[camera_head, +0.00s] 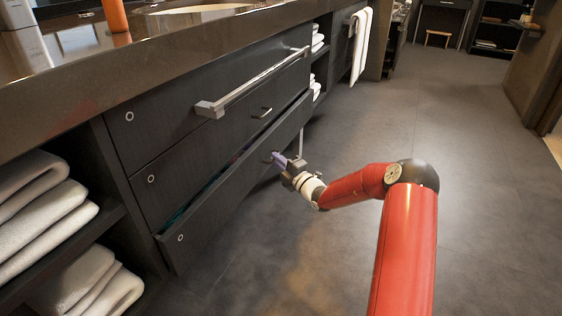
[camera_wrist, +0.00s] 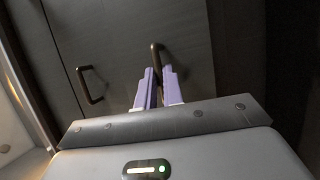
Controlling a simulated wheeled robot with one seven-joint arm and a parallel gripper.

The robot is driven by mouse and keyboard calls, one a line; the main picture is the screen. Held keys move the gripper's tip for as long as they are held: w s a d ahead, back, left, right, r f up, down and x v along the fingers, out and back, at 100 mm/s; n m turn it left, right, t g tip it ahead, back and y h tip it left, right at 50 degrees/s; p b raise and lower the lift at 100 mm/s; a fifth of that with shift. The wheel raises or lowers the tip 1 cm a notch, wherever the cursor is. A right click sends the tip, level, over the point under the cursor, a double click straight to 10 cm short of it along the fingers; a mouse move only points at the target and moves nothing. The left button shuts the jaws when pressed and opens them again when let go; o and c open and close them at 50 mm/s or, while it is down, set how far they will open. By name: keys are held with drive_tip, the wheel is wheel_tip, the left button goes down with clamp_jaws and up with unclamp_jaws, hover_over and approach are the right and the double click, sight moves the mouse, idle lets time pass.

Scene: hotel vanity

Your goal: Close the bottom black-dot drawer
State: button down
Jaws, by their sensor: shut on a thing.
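The bottom drawer (camera_head: 237,190) of the dark vanity is pulled out a little, with a narrow gap along its top edge. A small round mark (camera_head: 180,238) is at the left of its front. My gripper (camera_head: 278,158) is at the drawer front, towards its right part. In the wrist view, my gripper's purple fingers (camera_wrist: 158,88) are close together on the dark bottom drawer handle (camera_wrist: 156,57). Part of the handle is hidden by the fingers. Another dark handle (camera_wrist: 88,86) shows to the left, apart from the fingers.
Above are a middle drawer (camera_head: 205,150) with a small handle and a top drawer (camera_head: 150,105) with a long metal bar (camera_head: 255,80), both flush. Folded towels (camera_head: 45,215) lie on shelves at left. A white towel (camera_head: 361,45) hangs farther back. The floor (camera_head: 480,160) at right is clear.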

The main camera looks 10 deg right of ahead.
sight(267, 156)
drive_tip(key=w+a, duration=0.2)
drive_tip(key=shift+a, duration=0.35)
drive_tip(key=c, duration=1.5)
unclamp_jaws()
drive_tip(key=shift+a, duration=0.1)
drive_tip(key=p+v, duration=0.1)
drive_tip(key=v, duration=0.6)
drive_tip(key=shift+s+d, duration=0.25)
drive_tip(key=shift+s, duration=0.05)
